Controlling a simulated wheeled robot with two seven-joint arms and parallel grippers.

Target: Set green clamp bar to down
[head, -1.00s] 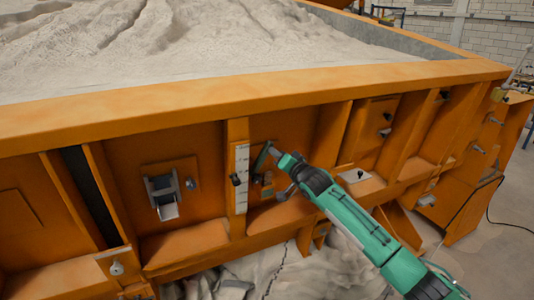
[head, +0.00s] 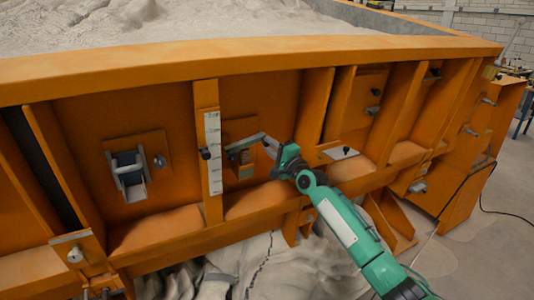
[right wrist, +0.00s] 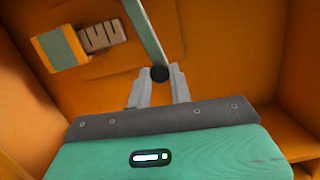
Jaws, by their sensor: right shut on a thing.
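The clamp bar (head: 248,141) is a thin grey-green bar on the orange side panel, just right of the white scale. It slants up to the right from its left end, nearer level than upright. In the right wrist view the bar (right wrist: 146,32) looks pale green and ends at a round black knob (right wrist: 160,73). My right gripper (head: 268,142) is at the bar's right end. In the right wrist view its fingers (right wrist: 160,85) are shut on the knob. My left gripper is not in view.
A slotted grey piece (right wrist: 102,37) beside an orange and green block (right wrist: 60,46) sits near the bar. The white scale (head: 213,155) stands left of it. A metal latch (head: 128,175) is further left. An upright orange rib (head: 313,100) stands to the right.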

